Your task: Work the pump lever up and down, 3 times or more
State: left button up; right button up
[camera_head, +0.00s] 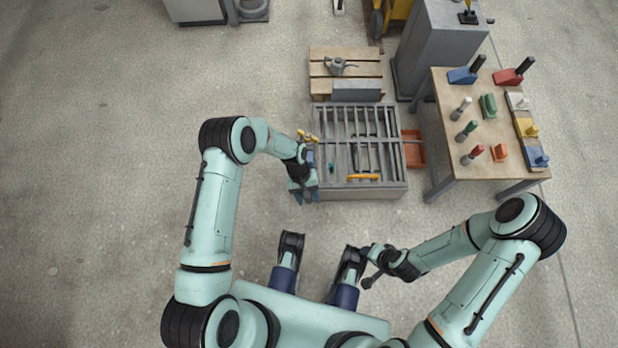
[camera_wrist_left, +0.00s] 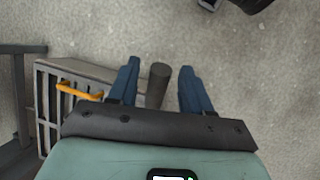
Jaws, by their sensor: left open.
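My left gripper (camera_head: 304,194) is at the left side of a grey slatted box (camera_head: 400,190) on the floor. In the left wrist view the two blue fingers of this gripper (camera_wrist_left: 160,78) are apart. A dark round bar end (camera_wrist_left: 157,80), which looks like the grip of the pump lever, shows between them, nearer the left finger. I cannot tell whether they touch. The rest of the lever is hidden by the gripper. My right gripper (camera_head: 372,271) is held near my base, away from the box; its jaws are too small to read.
A wooden pallet (camera_head: 317,69) with a watering can (camera_head: 340,66) lies behind. A tool table (camera_head: 450,130) stands right. Floor at left is clear.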

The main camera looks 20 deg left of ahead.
pick_arm(q)
jog(key=shift+x, duration=0.85)
grip_shut()
jog(key=shift+w, duration=0.1)
